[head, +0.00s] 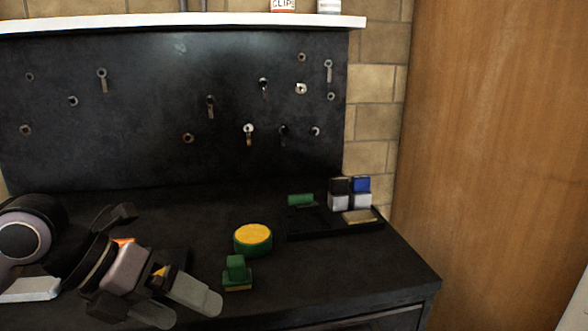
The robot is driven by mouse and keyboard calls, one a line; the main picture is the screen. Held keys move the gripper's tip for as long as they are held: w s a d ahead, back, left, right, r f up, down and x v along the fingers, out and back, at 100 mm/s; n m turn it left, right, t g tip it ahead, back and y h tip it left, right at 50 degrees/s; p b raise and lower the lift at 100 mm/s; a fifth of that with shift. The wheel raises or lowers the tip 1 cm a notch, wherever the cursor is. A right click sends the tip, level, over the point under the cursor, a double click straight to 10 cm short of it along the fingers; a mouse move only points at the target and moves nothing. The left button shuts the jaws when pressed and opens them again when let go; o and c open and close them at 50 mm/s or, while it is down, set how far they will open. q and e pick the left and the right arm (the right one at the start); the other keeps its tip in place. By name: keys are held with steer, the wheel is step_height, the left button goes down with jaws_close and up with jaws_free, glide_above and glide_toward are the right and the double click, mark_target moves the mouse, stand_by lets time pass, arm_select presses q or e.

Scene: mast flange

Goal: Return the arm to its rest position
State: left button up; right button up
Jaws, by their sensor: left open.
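My left arm comes in from the left, low over the dark bench top. Its gripper (188,311) is open, with its two fingers apart and pointing to the lower right. Nothing shows between the fingers. The upper finger ends just left of a small green block piece with a yellow base (237,274), with a small gap in the picture. My right gripper is not in view.
A round green piece with a yellow top (253,240) stands mid-bench. A black tray (318,232) at the back right holds several small items. The dark backboard (150,160) carries rings and wrenches below a white shelf (180,20). The right front bench top is clear.

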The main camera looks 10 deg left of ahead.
arm_select(q)
steer(key=s+d+r+n+t+h, duration=0.35)
steer(key=d+r+h, duration=0.55)
steer(key=r+h, duration=0.3)
steer(key=w+a+f+n+t+y, duration=0.3)
steer(key=w+a+n+t+y, duration=0.15)
steer(key=n+t+y, duration=0.5)
steer(key=w+a+f+n+t+y, duration=0.35)
steer(key=a+n+t, duration=0.2)
steer(key=n, duration=0.75)
steer(key=s+a+f+n+g+y, duration=0.1)
steer(key=a+f+n+g+y, duration=0.1)
steer(key=f+n+g+y, duration=0.3)
steer(key=s+a+f+n+y, duration=0.1)
steer(key=a+f+n+y, duration=0.15)
steer(key=f, duration=0.55)
steer(key=s+d+f+n+g+h, duration=0.1)
steer(key=s+d+f+n+g, duration=0.1)
steer(key=s+f+g, duration=1.5)
steer(key=w+d+f+t+h+p, duration=0.2)
steer(key=w+f+t+p, duration=0.2)
steer(key=t, duration=0.6)
steer(key=shift+f+m, duration=0.45)
steer(key=shift+f, duration=0.65)
steer(key=shift+d+t, duration=0.1)
steer(key=shift+t, duration=0.15)
